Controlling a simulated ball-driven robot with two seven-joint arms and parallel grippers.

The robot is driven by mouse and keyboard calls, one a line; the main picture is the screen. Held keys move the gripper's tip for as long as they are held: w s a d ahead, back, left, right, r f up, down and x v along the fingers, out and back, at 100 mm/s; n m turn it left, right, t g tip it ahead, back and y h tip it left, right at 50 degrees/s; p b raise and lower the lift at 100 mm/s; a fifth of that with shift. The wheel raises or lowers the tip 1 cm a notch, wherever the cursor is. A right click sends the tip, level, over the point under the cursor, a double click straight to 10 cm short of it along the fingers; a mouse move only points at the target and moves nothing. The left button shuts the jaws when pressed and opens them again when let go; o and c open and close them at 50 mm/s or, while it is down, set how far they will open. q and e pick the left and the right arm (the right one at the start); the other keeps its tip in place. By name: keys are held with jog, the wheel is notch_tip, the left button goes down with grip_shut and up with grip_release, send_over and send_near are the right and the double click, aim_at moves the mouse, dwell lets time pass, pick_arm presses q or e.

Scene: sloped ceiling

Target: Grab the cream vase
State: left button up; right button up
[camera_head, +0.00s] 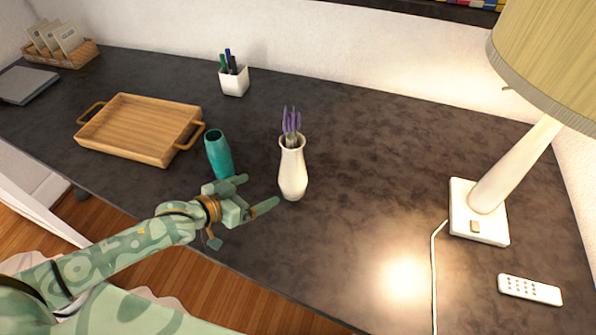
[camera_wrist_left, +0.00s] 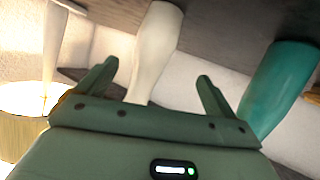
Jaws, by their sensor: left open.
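The cream vase (camera_head: 292,172) stands upright on the dark desk with purple flowers (camera_head: 291,122) in it. My left gripper (camera_head: 257,193) is open, just left of and in front of the vase's lower body, with its fingers pointing toward it. In the left wrist view, the cream vase (camera_wrist_left: 155,50) shows beyond and between the two open fingers (camera_wrist_left: 158,78), nearer the left finger. Nothing is between the fingertips themselves as far as I can see. My right gripper is in neither view.
A teal vase (camera_head: 218,155) stands close behind my left gripper; it also shows in the wrist view (camera_wrist_left: 282,85). A wooden tray (camera_head: 128,152) lies left, a pen cup (camera_head: 234,82) behind. A lamp (camera_head: 478,225) and remote (camera_head: 530,290) are at right. The desk right of the vase is clear.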

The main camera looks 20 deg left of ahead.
aim_at(281, 181)
pick_arm(q)
jog(key=b+x, duration=0.1)
jog(key=x, duration=0.3)
jog(key=shift+w+d+f, duration=0.15)
jog(key=shift+w+f, duration=0.1)
jog(key=shift+f, duration=0.05)
jog(key=b+x, duration=0.1)
jog(key=x, duration=0.2)
jog(key=shift+r, duration=0.1)
jog(key=shift+w+d, duration=0.1)
jog(key=shift+w, duration=0.05)
jog(key=shift+w+d+f, duration=0.2)
jog(key=shift+w, duration=0.05)
jog(key=b+x, duration=0.1)
jog(key=x, duration=0.3)
jog(key=shift+s+d+b, duration=0.25)
jog(key=shift+b, duration=0.15)
jog(key=shift+w+d+f, duration=0.1)
jog(key=shift+w+f, duration=0.05)
jog(key=shift+w, duration=0.1)
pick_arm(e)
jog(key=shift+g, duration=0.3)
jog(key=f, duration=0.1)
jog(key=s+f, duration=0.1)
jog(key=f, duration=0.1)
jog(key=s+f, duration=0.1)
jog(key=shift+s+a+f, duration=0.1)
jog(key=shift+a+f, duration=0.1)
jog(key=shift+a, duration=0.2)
